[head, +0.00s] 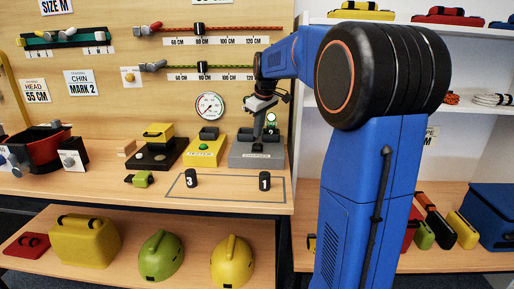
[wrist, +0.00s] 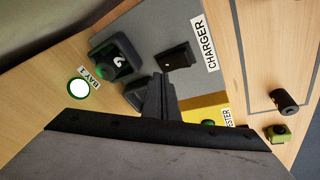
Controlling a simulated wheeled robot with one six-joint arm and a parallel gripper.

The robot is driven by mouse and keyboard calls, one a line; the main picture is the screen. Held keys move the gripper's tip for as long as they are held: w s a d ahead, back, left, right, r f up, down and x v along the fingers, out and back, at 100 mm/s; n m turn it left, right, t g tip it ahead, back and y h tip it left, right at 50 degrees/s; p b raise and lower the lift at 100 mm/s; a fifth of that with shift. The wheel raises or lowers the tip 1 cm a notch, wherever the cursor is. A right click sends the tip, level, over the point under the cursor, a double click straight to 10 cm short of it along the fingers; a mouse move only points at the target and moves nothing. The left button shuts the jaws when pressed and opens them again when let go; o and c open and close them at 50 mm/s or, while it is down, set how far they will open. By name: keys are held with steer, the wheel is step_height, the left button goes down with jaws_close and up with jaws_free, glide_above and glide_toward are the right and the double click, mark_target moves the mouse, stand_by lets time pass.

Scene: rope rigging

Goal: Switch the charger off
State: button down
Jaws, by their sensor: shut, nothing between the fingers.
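The charger (head: 240,160) is a grey box at the back right of the bench in the head view. In the wrist view its grey top (wrist: 190,25) carries the CHARGER label and a black switch (wrist: 176,56). Which way the switch is tipped I cannot tell. A black block marked 2 (wrist: 118,56) sits in a bay of the charger, with green showing at its edge. A dark bay (wrist: 137,95) beside it is partly hidden by my fingers. My gripper (wrist: 163,84) is shut and empty above the charger, near the switch; it also shows in the head view (head: 258,118).
A round lamp (wrist: 78,89), bright with a green ring, is by the BAY 1 label. The yellow tester (head: 203,152) stands left of the charger. Black blocks 3 (head: 190,178) and 1 (head: 264,181) stand in front, inside an outlined area. A gauge (head: 209,106) hangs behind.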

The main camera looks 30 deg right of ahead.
mark_target(257, 146)
steer(key=shift+s+a+f, duration=0.25)
steer(key=shift+s+f, duration=0.1)
steer(key=shift+f, duration=0.4)
steer(key=shift+f, duration=0.1)
stand_by(1.6)
steer(key=shift+s+a+f, duration=0.1)
steer(key=shift+s+f, duration=0.05)
steer(key=shift+f, duration=0.1)
steer(key=shift+s+a+f, duration=0.15)
steer(key=shift+s+f, duration=0.05)
steer(key=shift+f, duration=0.25)
steer(key=shift+s+a+f, duration=0.1)
steer(key=shift+s+f, duration=0.1)
steer(key=shift+f, duration=0.2)
stand_by(1.3)
steer(key=shift+r, duration=0.1)
steer(key=shift+w+d+r, duration=0.25)
steer(key=shift+w+r, duration=0.15)
steer(key=shift+r, duration=0.2)
steer(key=shift+w+r, duration=0.1)
steer(key=shift+r, duration=0.1)
steer(key=shift+w+d+r, duration=0.25)
steer(key=shift+w+r, duration=0.05)
steer(key=shift+r, duration=0.4)
steer(key=shift+w+d+r, duration=0.25)
steer(key=shift+w+r, duration=0.1)
steer(key=shift+r, duration=0.4)
steer(key=shift+w+d+r, duration=0.25)
steer(key=shift+w+r, duration=0.05)
steer(key=shift+r, duration=0.4)
